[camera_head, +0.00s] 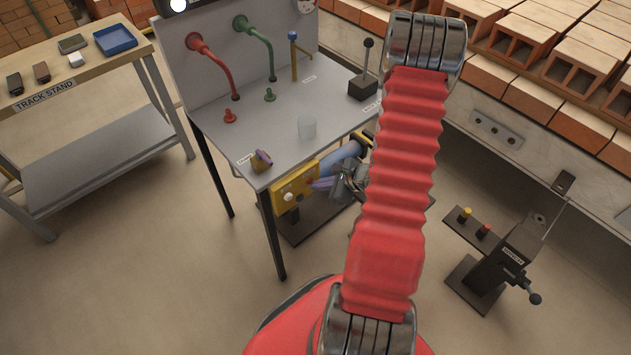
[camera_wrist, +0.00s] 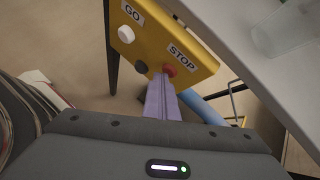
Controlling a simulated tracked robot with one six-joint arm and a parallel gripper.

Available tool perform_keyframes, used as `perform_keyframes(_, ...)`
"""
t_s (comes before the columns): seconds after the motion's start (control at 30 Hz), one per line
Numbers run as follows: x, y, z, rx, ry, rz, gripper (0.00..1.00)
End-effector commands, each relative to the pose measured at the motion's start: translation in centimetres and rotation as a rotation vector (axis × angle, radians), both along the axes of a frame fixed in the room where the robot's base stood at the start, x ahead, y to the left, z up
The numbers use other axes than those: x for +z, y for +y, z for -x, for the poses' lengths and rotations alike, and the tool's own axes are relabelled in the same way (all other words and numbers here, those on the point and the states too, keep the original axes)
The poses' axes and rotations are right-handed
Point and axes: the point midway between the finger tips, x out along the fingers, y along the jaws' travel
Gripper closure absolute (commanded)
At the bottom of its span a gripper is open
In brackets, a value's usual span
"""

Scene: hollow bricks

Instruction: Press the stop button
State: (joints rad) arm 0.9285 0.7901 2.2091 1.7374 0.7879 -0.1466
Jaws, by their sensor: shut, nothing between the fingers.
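The stop button is a red knob (camera_wrist: 170,70) beside the STOP label (camera_wrist: 182,57) on a yellow control box (camera_wrist: 202,62). The yellow box (camera_head: 291,186) also shows in the head view, under the front edge of the grey table. My gripper (camera_wrist: 163,76) has its purple fingers shut and empty, with the tips right at the red button, partly covering it. I cannot tell whether they touch or press it. In the head view my gripper (camera_head: 316,184) reaches the box's right side, partly hidden behind my red arm.
A white button (camera_wrist: 126,34) under a GO label and a dark button (camera_wrist: 141,66) are on the same box. The grey table (camera_head: 285,140) overhangs it, bearing a clear cup (camera_head: 307,128) and pipes. A post with a lever (camera_head: 505,252) stands to the right.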

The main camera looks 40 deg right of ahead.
Motion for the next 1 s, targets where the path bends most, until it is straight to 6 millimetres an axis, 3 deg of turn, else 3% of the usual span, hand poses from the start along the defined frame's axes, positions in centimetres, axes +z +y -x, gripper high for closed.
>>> perform_keyframes(1.0, 0.1, -0.1, 1.4, 0.000, -0.002, 0.001, 1.00)
